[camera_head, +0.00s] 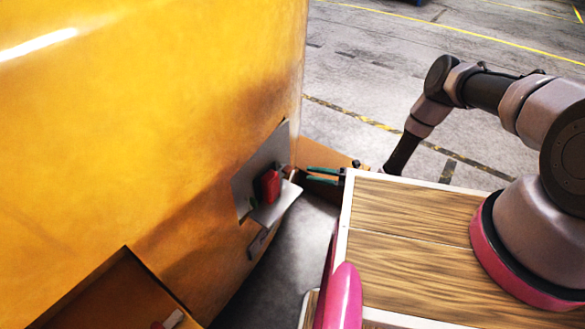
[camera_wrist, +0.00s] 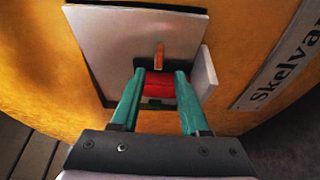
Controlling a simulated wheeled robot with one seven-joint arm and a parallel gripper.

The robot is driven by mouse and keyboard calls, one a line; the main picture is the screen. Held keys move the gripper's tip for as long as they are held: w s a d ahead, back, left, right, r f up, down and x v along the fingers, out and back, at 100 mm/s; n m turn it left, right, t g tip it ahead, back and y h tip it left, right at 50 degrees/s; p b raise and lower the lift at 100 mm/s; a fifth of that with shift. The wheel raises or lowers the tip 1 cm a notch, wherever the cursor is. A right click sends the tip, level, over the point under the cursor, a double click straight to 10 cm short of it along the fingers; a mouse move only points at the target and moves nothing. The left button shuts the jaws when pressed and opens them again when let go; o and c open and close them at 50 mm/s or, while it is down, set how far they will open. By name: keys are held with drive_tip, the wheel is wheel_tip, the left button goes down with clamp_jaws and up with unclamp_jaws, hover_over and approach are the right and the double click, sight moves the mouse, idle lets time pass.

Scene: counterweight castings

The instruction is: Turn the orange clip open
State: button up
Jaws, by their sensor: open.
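The orange clip (camera_wrist: 159,56) shows in the wrist view as a small upright bar on a grey plate (camera_wrist: 108,42), just above a red block (camera_wrist: 160,88). My gripper (camera_wrist: 160,74) is open, with its teal fingers on either side of the red block. The clip is centred just beyond the fingertips, and nothing is held. I cannot tell whether a finger touches the block. In the head view the grey plate (camera_head: 259,158) and red block (camera_head: 269,186) are on the yellow body, and my gripper (camera_head: 309,175) points at them from the right. I cannot make out the clip there.
The curved yellow body (camera_head: 150,130) fills the left, with a recess (camera_head: 112,292) low down. A small grey flap (camera_wrist: 204,75) stands right of the red block. A lettered plate (camera_wrist: 282,72) is farther right. A wooden top (camera_head: 415,225) lies below my arm.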

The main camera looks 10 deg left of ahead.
sight(291, 170)
drive_tip(key=a, duration=0.9)
drive_tip(key=shift+a, duration=0.2)
clamp_jaws()
